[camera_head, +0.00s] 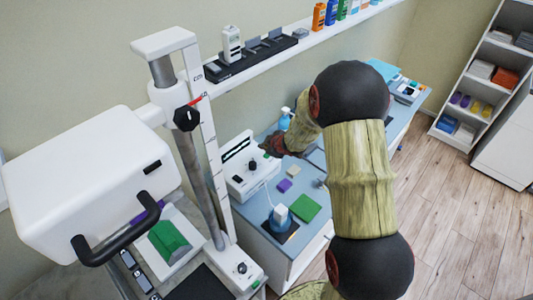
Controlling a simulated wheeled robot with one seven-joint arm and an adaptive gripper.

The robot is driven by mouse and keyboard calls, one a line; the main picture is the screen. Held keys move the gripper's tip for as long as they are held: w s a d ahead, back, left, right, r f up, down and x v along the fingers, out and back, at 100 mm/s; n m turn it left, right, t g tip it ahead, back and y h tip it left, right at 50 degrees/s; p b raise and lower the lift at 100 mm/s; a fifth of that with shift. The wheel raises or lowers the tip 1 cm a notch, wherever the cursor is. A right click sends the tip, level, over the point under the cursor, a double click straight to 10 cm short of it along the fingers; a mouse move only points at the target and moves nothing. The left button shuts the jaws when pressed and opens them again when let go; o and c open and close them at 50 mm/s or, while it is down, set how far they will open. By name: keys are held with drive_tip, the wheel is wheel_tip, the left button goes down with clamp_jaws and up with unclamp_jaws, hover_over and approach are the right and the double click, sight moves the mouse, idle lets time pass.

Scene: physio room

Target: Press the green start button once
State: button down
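A white control unit (240,178) with a dark display strip (236,149) and a black knob (252,165) stands on the blue-topped counter by the wall. My gripper (268,146) is at the right end of this unit, small and dark at the end of my arm. It hides part of the unit's right side. I cannot make out a green start button clearly; it may be hidden by my gripper or too small. I cannot tell whether the gripper touches the unit, nor whether its fingers are open or shut.
A white machine head (85,185) with a black handle and a grey column (190,150) fill the left. A green pad (305,207), a purple block (285,185) and a blue-white bottle (280,217) sit on the counter. A wall shelf (300,45) runs above. Floor is free at right.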

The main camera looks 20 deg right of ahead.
sight(265, 156)
drive_tip(key=shift+r+p, duration=1.45)
drive_tip(key=shift+r, duration=0.3)
